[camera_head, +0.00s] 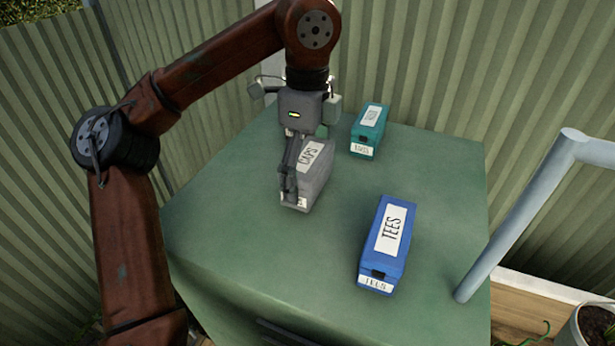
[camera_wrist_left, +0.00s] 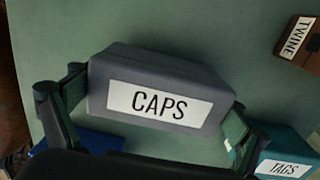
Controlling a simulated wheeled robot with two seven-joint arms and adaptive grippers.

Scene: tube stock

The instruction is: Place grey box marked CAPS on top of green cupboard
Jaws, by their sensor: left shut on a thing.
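The grey box marked CAPS (camera_head: 316,172) is over the left-middle part of the green cupboard's top (camera_head: 235,220). It looks upright, with its label facing up. My left gripper (camera_head: 291,172) comes down from above and is shut on the box. In the left wrist view the grey box (camera_wrist_left: 160,92) sits between the two fingers, one at each end. I cannot tell whether its underside touches the cupboard top. My right gripper is not in view.
A blue TEES box (camera_head: 387,245) stands at the front right of the top, and a teal TAGS box (camera_head: 369,130) at the back. A brown TWINE box (camera_wrist_left: 300,42) shows in the wrist view. A pale rail (camera_head: 515,220) stands at the right. The front left is clear.

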